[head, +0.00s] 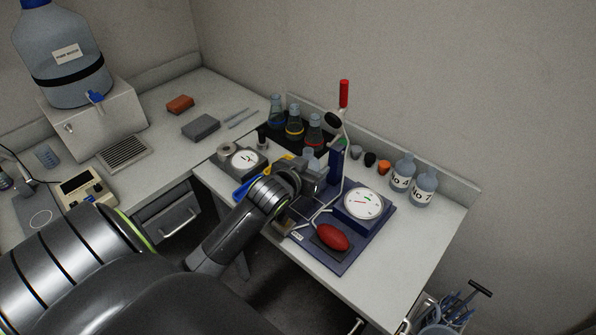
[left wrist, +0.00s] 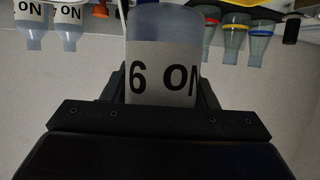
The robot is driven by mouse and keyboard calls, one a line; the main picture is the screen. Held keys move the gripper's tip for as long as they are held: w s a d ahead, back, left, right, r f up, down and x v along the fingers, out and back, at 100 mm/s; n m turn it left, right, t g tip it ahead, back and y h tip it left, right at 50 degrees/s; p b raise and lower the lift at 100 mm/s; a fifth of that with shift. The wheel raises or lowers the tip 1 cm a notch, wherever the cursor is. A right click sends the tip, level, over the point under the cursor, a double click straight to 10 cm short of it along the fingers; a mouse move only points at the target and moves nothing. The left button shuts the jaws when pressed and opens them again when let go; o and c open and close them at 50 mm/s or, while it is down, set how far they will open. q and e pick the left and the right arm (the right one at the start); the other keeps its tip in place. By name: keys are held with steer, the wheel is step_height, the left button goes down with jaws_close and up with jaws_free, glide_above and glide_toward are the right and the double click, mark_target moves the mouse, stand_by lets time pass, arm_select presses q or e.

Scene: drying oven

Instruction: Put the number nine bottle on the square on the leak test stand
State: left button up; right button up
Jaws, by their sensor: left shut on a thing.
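My left gripper (head: 308,178) is shut on the number nine bottle (head: 308,155), a clear bottle with a white label. In the left wrist view the bottle (left wrist: 165,70) is between the fingers, its label appearing upside down. The leak test stand (head: 349,252) is a dark blue base with a post, a red-topped lever (head: 344,94), a round white gauge (head: 363,203) and a red bulb (head: 332,237). My gripper and the bottle are at the stand's left side, near the post. The gripper and wire frame partly cover that area, so I cannot make out the square clearly. My right gripper is not in view.
Two labelled bottles (head: 402,176) (head: 424,190) stand right of the stand, with small caps (head: 384,167) beside them. Flasks (head: 294,127) with coloured collars stand behind on a black tray. Another dial (head: 245,160) is at left. The table's front right (head: 405,260) is clear.

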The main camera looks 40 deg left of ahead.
arm_select(q)
step_height(320, 180, down, 3)
steer(key=shift+d+f, duration=0.1)
steer(key=shift+d, duration=0.05)
steer(key=shift+f, duration=2.3)
steer(key=o, duration=1)
steer(key=shift+r, duration=0.2)
steer(key=shift+s, duration=0.3)
steer(key=v, duration=1.1)
steer(key=shift+s+r+b, duration=0.1)
steer(key=shift+s+b, duration=0.1)
steer(key=shift+b, duration=0.2)
